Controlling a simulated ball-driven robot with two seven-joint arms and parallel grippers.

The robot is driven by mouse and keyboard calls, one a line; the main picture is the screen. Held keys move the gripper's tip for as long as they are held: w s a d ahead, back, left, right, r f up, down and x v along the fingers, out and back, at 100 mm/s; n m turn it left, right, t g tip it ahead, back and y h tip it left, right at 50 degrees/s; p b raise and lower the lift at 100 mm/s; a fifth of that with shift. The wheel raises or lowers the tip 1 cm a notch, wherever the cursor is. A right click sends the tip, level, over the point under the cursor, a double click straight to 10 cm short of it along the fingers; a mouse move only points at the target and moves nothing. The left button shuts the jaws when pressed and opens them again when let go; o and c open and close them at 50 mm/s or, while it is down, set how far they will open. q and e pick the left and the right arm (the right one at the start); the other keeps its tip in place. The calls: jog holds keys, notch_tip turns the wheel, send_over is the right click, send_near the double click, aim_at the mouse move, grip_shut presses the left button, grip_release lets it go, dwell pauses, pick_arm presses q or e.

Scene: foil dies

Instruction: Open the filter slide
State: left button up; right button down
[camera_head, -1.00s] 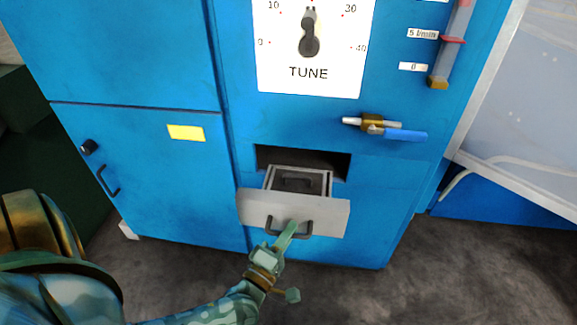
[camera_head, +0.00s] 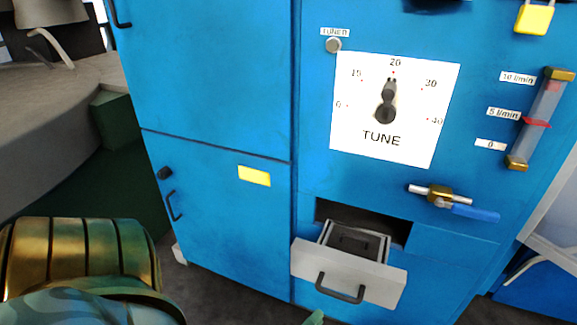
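The filter slide (camera_head: 349,269) is a grey drawer low in the blue cabinet. It stands pulled out of its dark slot, and its open top shows a dark inside with a small dark part. Its black handle (camera_head: 340,289) is on the front plate, and nothing is on it. Only a green tip of my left gripper (camera_head: 315,318) shows at the bottom edge, below and apart from the handle. The rest of that gripper is out of frame. My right gripper is not in view.
Above the slide are a brass valve with a blue lever (camera_head: 452,201), a TUNE dial (camera_head: 394,110) and a flow tube (camera_head: 538,118). A closed cabinet door (camera_head: 215,215) with a yellow label is at left. Dark floor (camera_head: 220,291) shows below.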

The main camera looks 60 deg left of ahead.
pick_arm(q)
jog(key=v, duration=0.7)
jog(key=shift+s+p, duration=0.25)
jog(key=shift+p, duration=0.05)
